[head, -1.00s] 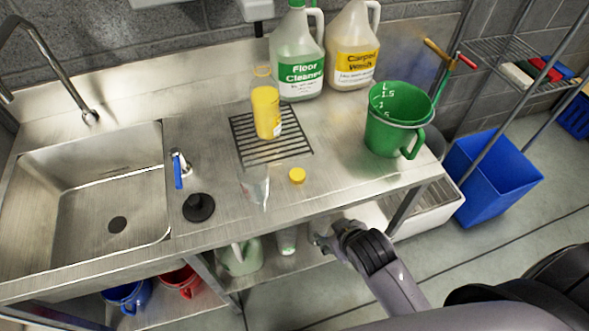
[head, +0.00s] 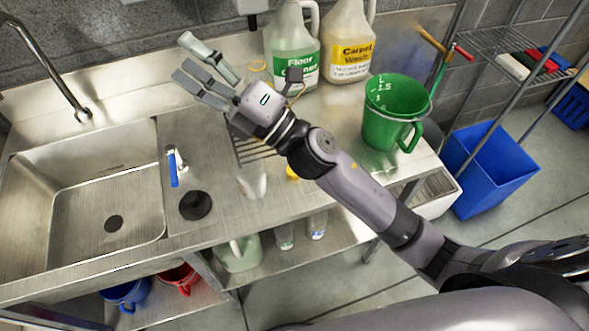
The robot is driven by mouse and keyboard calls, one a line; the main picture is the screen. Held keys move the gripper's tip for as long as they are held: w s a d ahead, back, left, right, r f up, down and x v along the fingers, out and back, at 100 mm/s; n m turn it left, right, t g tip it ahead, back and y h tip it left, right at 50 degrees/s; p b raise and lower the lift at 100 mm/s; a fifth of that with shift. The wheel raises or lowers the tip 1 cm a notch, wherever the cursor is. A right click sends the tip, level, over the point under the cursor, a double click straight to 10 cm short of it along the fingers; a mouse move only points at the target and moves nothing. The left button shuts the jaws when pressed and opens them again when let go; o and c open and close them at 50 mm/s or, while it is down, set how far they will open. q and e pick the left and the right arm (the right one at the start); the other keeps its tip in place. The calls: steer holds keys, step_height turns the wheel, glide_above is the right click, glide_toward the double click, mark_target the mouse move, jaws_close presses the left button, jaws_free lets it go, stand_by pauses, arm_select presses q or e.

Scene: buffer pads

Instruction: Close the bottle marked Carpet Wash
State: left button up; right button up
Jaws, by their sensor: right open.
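The bottle marked Carpet Wash (head: 346,60) is a cream jug with a yellow label, standing at the back of the steel counter. Its neck and mouth are cut off by the top of the head view. A yellow cap (head: 291,172) lies on the counter, mostly hidden by my right arm. My right gripper (head: 184,58) is open and empty, raised over the counter to the left of the bottle, fingers pointing left. My left gripper is not in view.
The Floor Cleaner jug (head: 290,45) stands left of the Carpet Wash bottle. A green measuring jug (head: 385,132) stands right of my arm.

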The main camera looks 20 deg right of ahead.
steer(key=s+a+f+n+g+y, duration=0.25)
steer(key=s+a+n+g, duration=0.45)
steer(key=n+g, duration=0.9)
step_height(320, 180, down, 10)
steer(key=n+g+h, duration=0.2)
steer(key=n+h, duration=0.6)
steer(key=w+d+f+h, duration=0.1)
steer(key=w+d+h, duration=0.2)
steer(key=d, duration=0.4)
steer(key=w+d+f+n+t+h, duration=0.1)
steer(key=w+d+h, duration=0.2)
steer(key=d+h, duration=0.2)
steer(key=w+d+f+t+h, duration=0.1)
steer(key=w+d+f+h, duration=0.1)
steer(key=d, duration=0.8)
steer(key=w+h, duration=0.1)
steer(key=h, duration=0.1)
steer(key=shift+d+n+h, duration=0.35)
steer(key=shift+d+n, duration=0.05)
steer(key=shift+f, duration=0.1)
